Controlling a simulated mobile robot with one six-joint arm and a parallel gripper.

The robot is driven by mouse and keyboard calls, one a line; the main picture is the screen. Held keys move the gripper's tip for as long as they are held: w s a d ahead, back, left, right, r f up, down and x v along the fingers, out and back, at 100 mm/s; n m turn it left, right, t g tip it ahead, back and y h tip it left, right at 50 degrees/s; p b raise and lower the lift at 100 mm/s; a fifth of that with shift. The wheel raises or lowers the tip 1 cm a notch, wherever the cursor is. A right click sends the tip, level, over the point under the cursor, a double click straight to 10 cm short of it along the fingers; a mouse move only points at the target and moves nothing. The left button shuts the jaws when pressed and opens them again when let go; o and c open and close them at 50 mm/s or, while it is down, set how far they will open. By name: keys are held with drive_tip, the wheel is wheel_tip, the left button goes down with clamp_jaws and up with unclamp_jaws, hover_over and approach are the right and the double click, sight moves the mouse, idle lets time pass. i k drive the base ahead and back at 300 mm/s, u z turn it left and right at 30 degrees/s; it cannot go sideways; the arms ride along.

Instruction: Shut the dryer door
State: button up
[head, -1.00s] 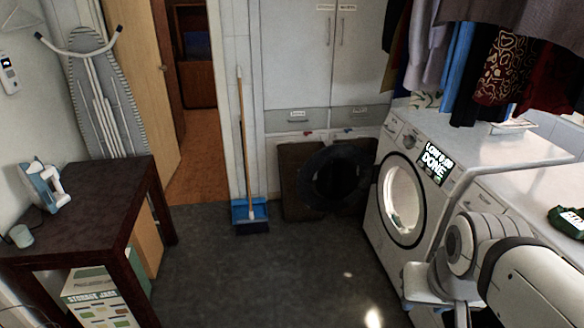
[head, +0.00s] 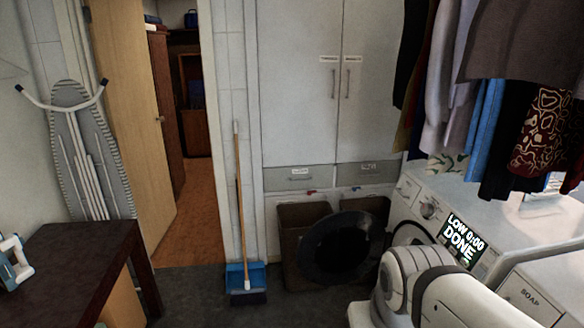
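The dryer (head: 478,232) is a white front-loading machine at the right, with a lit display (head: 463,241) reading "LOW 0:00 DONE". Its round dark door (head: 340,248) stands wide open, swung out to the left of the machine in front of the brown bins. Only the upper edge of the round opening (head: 408,232) shows; my arm hides the rest. My white and grey arm crosses the lower right in front of the dryer. My gripper is not visible; the arm's end runs out at the bottom edge.
Clothes (head: 500,110) hang above the dryer. Brown bins (head: 297,238) stand behind the door, below a white cabinet (head: 300,100). A broom (head: 238,205) and blue dustpan (head: 246,275) lean left of them. A dark table (head: 85,258) stands at left; some floor between is clear.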

sight(349, 245)
drive_tip(key=u, duration=0.5)
drive_tip(key=i, duration=3.15)
drive_tip(key=z, duration=0.45)
